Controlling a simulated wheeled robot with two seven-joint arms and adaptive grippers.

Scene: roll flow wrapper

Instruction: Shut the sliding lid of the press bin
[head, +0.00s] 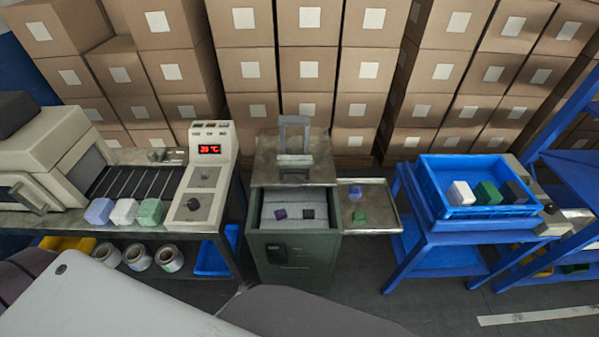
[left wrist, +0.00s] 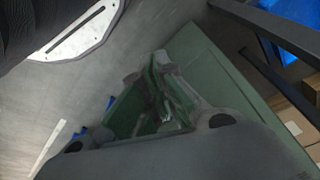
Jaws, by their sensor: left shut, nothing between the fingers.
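The press bin (head: 292,262) is a dark green cabinet in the middle of the head view. Its sliding lid (head: 265,172) is a worn grey metal plate with an upright handle (head: 294,135). The lid sits toward the back, and the front of the bin's top is open. A purple piece (head: 280,213) and a black piece (head: 307,213) lie inside on a pale surface. My left gripper (left wrist: 158,62) shows in the left wrist view, shut and empty, with a green panel (left wrist: 212,68) behind it. Neither gripper shows in the head view.
A metal side tray (head: 380,225) with blue and green cubes adjoins the bin's right side. A conveyor machine (head: 205,180) stands left. A blue crate (head: 450,170) with several cubes sits on a blue table at right. Stacked cartons (head: 305,70) fill the back.

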